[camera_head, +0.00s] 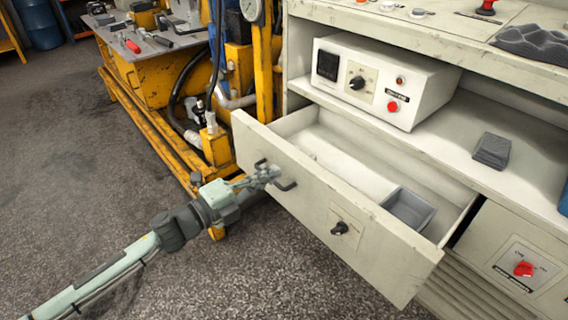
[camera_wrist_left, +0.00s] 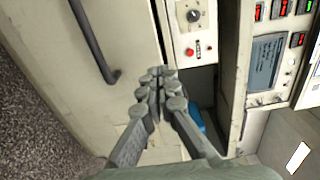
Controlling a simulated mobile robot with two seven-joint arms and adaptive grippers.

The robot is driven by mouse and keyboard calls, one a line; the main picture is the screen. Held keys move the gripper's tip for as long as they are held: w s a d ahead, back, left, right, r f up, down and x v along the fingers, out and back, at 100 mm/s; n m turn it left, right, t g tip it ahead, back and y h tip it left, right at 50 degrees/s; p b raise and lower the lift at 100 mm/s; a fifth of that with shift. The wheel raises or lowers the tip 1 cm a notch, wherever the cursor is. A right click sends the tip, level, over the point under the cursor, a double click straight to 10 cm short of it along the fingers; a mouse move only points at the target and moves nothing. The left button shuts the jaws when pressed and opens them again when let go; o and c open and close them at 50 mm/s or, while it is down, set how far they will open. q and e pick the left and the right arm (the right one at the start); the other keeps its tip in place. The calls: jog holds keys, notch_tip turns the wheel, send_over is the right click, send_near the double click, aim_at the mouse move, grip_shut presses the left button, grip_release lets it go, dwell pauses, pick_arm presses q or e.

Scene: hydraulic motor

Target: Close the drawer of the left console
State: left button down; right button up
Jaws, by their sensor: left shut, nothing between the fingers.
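The drawer (camera_head: 330,205) of the pale console (camera_head: 510,190) stands pulled well open in the head view. It has a dark bar handle (camera_head: 278,178) and a black knob (camera_head: 340,228) on its front. A grey bin (camera_head: 408,208) sits inside it at the right. My left gripper (camera_head: 268,172) is shut and empty at the drawer front, by the handle; I cannot tell whether it touches. In the left wrist view the shut fingers (camera_wrist_left: 155,85) are to the right of the dark handle (camera_wrist_left: 98,45). My right gripper is out of view.
A white control box (camera_head: 380,80) and a dark folded cloth (camera_head: 491,150) rest on the shelf above the drawer. A yellow machine frame (camera_head: 150,120) stands to the left. The floor (camera_head: 60,180) at the left is clear.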

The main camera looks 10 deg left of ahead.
aim_at(294, 160)
pick_arm(q)
jog(key=x, duration=0.3)
jog(key=shift+w+d, duration=0.25)
jog(key=shift+w, duration=0.05)
jog(key=shift+w+d, duration=0.2)
jog(key=shift+w, duration=0.05)
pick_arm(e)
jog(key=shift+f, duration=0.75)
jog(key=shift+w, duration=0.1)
pick_arm(q)
jog(key=shift+w, duration=0.15)
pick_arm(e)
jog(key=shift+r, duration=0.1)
